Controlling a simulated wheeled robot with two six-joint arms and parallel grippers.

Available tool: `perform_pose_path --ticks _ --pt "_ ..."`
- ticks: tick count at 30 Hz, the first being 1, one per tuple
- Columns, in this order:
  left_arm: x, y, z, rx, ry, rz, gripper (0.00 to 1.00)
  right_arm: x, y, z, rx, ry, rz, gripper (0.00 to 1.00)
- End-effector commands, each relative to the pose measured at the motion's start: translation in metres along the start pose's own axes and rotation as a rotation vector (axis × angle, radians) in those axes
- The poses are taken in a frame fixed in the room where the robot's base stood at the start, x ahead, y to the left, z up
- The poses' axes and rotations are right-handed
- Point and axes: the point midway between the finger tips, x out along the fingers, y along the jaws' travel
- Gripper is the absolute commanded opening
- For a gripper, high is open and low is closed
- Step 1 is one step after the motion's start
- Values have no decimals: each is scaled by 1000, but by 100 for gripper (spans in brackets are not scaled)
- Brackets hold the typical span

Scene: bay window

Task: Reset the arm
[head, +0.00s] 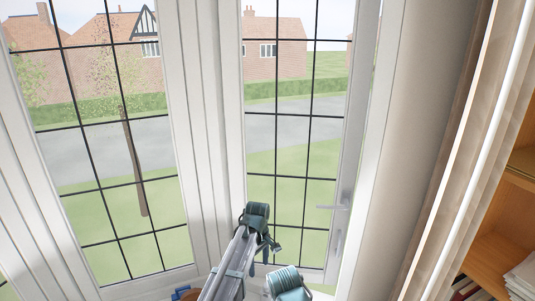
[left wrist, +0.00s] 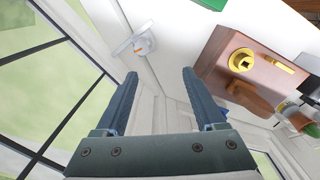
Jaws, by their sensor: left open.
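My left gripper (head: 270,260) is in front of the bay window, low in the middle of the head view, and the arm reaches up to it from the bottom edge. In the left wrist view its two fingers (left wrist: 160,76) stand wide apart with nothing between them. A white window handle (left wrist: 141,44) shows beyond the left finger, apart from it as far as I can tell. My right gripper is not in view.
The window (head: 290,150) has a handle (head: 340,205) on its right frame. A wooden shelf (head: 505,240) with books stands at the right. The left wrist view shows a brown block with brass parts (left wrist: 225,55) and small clutter at the right edge.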

Motion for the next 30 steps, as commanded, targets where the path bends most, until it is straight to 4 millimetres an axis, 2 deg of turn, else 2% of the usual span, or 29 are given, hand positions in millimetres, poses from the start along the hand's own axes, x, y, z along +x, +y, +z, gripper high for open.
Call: perform_pose_path --ticks 1,6,12,18,19,21,26,30 --pt "0 -34 2 60 3 4 72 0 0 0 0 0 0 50" --pt "-1 -119 5 345 18 18 72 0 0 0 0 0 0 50" --pt "-2 -194 14 632 40 25 72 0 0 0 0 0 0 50" --pt "-3 -252 28 865 61 25 72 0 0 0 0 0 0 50" --pt "12 -243 29 879 57 21 72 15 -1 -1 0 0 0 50" --pt "29 -236 37 903 50 11 72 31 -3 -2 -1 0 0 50" --pt "63 -229 59 961 37 -14 72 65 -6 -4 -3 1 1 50" --pt "99 -223 82 1022 24 -40 72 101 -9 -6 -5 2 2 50"
